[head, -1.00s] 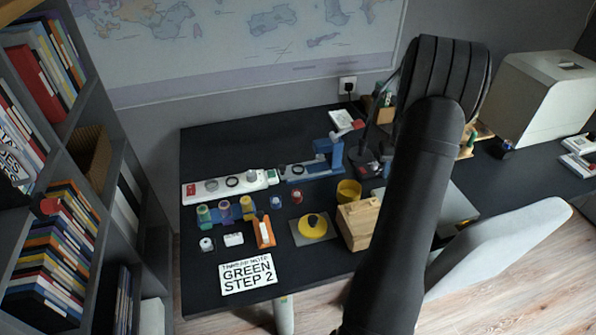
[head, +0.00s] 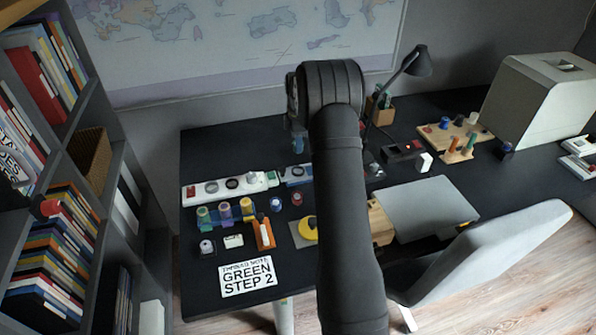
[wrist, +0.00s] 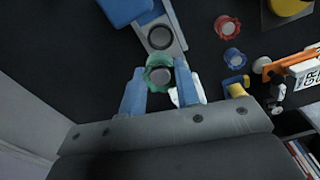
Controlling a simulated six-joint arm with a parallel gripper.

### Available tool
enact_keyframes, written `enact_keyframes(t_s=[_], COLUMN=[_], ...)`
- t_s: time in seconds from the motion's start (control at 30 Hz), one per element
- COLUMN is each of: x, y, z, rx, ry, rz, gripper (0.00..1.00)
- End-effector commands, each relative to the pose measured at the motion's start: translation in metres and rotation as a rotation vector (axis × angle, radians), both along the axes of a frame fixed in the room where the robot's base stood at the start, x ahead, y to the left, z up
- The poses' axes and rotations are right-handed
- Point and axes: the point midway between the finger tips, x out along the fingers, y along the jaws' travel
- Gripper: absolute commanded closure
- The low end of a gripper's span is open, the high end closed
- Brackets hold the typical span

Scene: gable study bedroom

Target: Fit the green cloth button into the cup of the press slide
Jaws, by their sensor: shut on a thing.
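The green cloth button (wrist: 159,72) is a green round piece with a grey middle. In the wrist view it sits between the two blue fingertips of my gripper (wrist: 160,86), which is shut on it. The press slide (wrist: 172,22) is a pale grey bar just beyond the button, with a dark-rimmed round cup (wrist: 160,37). The button appears just short of the cup in this view; its height above the desk is unclear. The blue press (wrist: 125,10) stands at the top.
A red button (wrist: 228,27) and a blue one (wrist: 232,58) lie right of the slide in the wrist view. In the head view, a white strip (head: 200,192), thread spools (head: 225,210), an orange tool (head: 263,233) and a note card (head: 248,277) lie left of my arm.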

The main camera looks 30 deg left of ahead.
Motion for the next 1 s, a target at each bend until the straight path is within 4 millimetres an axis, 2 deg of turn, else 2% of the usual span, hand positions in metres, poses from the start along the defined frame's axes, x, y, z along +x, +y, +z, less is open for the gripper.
enact_keyframes(t_s=[0.2, 0.47, 0.67, 1.0], x=[-0.002, -0.001, -0.001, -0.001], y=[0.001, 0.000, 0.000, 0.000], z=[-0.042, -0.066, -0.093, -0.098], rx=[-0.002, -0.001, -0.001, -0.001], ry=[0.003, 0.002, 0.002, 0.001], rz=[0.009, 0.007, 0.006, 0.006], gripper=[0.96, 0.96, 0.96, 0.96])
